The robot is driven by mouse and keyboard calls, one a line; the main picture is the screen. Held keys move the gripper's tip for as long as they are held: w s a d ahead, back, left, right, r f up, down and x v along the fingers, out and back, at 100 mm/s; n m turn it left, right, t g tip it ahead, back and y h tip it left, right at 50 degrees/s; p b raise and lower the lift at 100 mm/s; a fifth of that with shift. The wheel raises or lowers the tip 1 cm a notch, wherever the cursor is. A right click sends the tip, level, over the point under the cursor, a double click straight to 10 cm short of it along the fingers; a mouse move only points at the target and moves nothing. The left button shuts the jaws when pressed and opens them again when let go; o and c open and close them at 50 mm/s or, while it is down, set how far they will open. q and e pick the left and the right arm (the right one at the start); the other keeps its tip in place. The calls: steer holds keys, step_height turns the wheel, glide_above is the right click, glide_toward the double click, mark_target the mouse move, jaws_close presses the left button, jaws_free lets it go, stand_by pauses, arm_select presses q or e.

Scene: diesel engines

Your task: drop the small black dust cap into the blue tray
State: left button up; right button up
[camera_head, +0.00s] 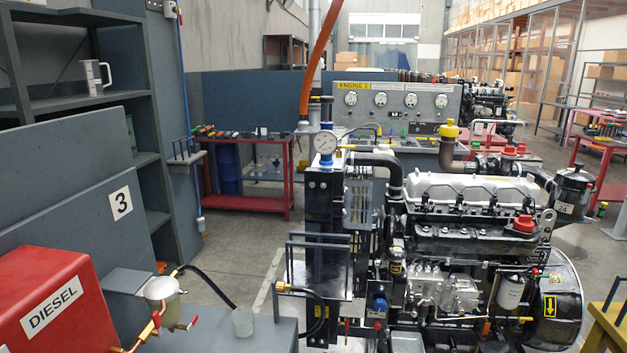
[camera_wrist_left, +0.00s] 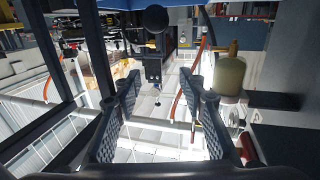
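My left gripper (camera_wrist_left: 161,90) shows only in the left wrist view. Its two dark ribbed fingers stand apart, and nothing is held between them. A small round black piece (camera_wrist_left: 157,18) shows near the top of that view, beyond the fingertips; I cannot tell whether it is the dust cap. A strip of blue (camera_wrist_left: 150,4) runs along the top edge there; I cannot tell whether it belongs to the blue tray. No blue tray or dust cap can be made out in the head view. My right gripper is in neither view.
A red DIESEL tank (camera_head: 50,305) stands at front left. A red workbench (camera_head: 245,203) stands behind open floor. A yellow stand (camera_head: 610,322) is at lower right.

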arm_select(q)
steer(key=v, duration=1.2)
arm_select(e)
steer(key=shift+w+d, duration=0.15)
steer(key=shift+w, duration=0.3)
